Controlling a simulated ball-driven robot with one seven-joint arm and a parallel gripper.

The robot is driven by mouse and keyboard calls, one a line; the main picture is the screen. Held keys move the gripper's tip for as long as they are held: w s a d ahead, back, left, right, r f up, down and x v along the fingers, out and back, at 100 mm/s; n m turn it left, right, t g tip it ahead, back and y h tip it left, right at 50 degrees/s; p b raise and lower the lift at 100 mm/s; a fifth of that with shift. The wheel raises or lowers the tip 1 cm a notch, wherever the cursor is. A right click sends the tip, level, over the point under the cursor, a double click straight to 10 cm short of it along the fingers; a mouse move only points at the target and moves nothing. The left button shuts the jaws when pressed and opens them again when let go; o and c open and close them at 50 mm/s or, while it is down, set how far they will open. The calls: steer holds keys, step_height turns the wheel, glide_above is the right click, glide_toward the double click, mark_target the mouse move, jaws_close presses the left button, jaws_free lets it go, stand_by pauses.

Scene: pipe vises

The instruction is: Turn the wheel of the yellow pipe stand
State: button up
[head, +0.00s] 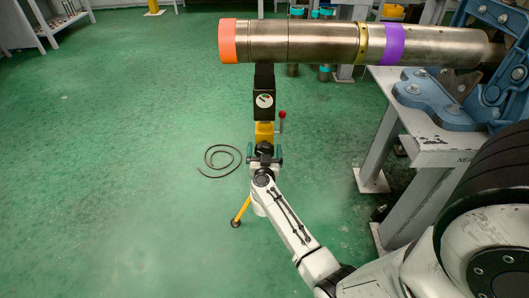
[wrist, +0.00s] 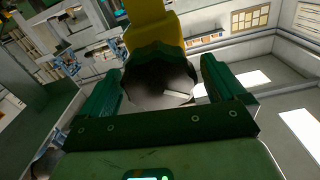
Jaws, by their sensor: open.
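The yellow pipe stand (head: 264,131) is upright under a long metal pipe, with a yellow leg below. Its dark wheel (head: 264,147) is partly hidden by my gripper (head: 265,160). In the wrist view the dark round wheel (wrist: 158,82) sits below the yellow column (wrist: 153,33), between the two green fingers of my gripper (wrist: 165,85). The fingers are open, one on each side of the wheel. I see gaps between the fingers and the wheel's rim; whether they touch deeper in, I cannot tell.
The pipe (head: 320,43) runs from its orange end to a blue vise (head: 435,105) on a grey bench (head: 400,170) at right. A red-tipped lever (head: 282,117) stands beside the stand's column. A coiled cable (head: 220,160) lies on the green floor.

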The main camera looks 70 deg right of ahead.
steer(key=shift+w+d, duration=0.1)
steer(key=shift+d, duration=0.15)
steer(key=shift+c, duration=0.5)
steer(key=c, duration=0.9)
